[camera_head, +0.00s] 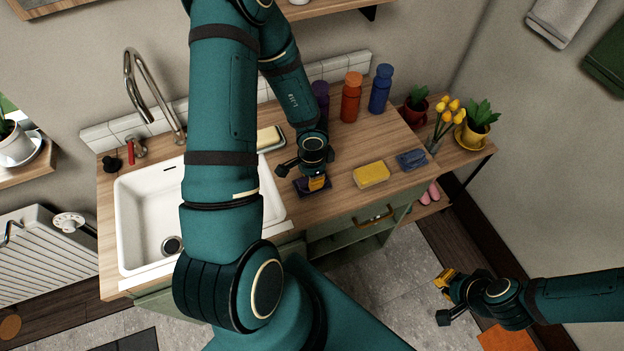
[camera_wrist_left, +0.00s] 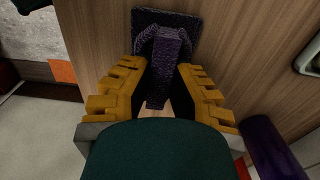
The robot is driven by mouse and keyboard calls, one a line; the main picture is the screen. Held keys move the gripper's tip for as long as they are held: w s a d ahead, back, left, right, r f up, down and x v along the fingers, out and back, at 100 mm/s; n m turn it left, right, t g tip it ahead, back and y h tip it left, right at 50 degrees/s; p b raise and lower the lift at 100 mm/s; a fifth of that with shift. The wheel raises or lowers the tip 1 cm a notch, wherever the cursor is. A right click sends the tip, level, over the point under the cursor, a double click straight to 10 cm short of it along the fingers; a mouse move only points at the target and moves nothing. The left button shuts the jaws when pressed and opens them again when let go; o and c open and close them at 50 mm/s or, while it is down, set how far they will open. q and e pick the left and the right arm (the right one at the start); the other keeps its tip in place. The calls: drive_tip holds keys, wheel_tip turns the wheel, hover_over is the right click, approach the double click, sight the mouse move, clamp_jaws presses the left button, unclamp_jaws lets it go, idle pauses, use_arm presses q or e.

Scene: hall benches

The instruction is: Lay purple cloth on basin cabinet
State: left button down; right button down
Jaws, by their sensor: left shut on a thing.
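The purple cloth (camera_wrist_left: 165,50) is dark and textured, a flat patch with a raised fold between the yellow fingers of my left gripper (camera_wrist_left: 160,95). In the head view the cloth (camera_head: 303,189) shows at the front part of the wooden top of the basin cabinet (camera_head: 340,205), right of the white basin. My left gripper (camera_head: 318,183) points down there and is shut on the cloth. Whether the cloth rests fully on the wood I cannot tell. My right gripper (camera_head: 444,281) is off to the right over the floor, away from the cabinet; its jaw gap is unclear.
Right of the cloth lie a yellow sponge (camera_head: 371,174) and a blue cloth-like item (camera_head: 411,159). Behind stand purple (camera_head: 320,96), orange (camera_head: 351,97) and blue (camera_head: 380,89) bottles. A soap dish (camera_head: 270,138) sits beside the white basin (camera_head: 145,205). Plants stand at the right.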

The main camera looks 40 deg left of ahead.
use_arm(q)
drive_tip(key=shift+r, duration=0.1)
drive_tip(key=shift+s, duration=0.1)
drive_tip(key=shift+f, duration=0.2)
drive_tip(key=c, duration=1)
unclamp_jaws()
drive_tip(key=shift+r, duration=0.1)
drive_tip(key=shift+r, duration=0.2)
wheel_tip(320, 180, up, 9)
drive_tip(key=p, duration=0.5)
drive_tip(key=shift+a, duration=0.1)
drive_tip(key=shift+r, duration=1.4)
